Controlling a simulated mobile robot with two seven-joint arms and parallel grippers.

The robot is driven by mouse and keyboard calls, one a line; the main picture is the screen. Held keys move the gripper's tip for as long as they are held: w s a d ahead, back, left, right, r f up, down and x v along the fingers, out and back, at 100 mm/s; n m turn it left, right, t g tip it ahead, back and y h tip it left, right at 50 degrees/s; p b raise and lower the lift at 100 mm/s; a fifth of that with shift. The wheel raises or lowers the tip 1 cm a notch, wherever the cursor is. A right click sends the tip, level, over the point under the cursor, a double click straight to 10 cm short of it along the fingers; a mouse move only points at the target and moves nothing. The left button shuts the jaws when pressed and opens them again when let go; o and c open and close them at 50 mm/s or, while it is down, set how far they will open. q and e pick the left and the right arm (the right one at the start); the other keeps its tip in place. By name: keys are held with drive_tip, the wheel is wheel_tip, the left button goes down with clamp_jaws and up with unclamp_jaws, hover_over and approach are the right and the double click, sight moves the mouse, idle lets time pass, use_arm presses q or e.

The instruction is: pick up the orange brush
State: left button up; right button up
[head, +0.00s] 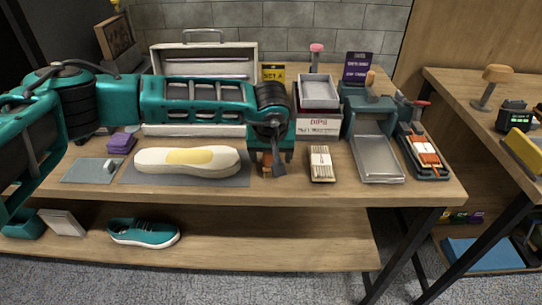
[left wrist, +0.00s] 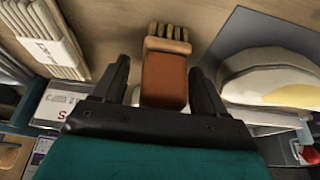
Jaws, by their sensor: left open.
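The orange brush (left wrist: 165,78) shows in the left wrist view as an orange-brown block with tan, finger-like pieces at its far end. It lies between the two black fingers of my left gripper (left wrist: 159,72), with a small gap at the left finger; contact at the right finger is unclear. In the head view my left gripper (head: 275,163) points down at the table's front part, and only a little of the brush (head: 267,171) shows below and beside it. The left gripper is open. My right gripper is in neither view.
A white sole-shaped piece with a yellow patch (head: 188,160) lies on a grey mat (head: 240,182) left of the gripper. A banded bundle of sticks (head: 321,163) lies to the right. A metal tray (head: 378,158) stands farther right. Bare wood separates these.

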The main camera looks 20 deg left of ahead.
use_arm(q)
drive_tip(key=c, duration=1.2)
drive_tip(key=shift+o, duration=0.2)
drive_tip(key=shift+r, duration=0.1)
wheel_tip(320, 180, up, 20)
drive_tip(key=shift+p, duration=0.3)
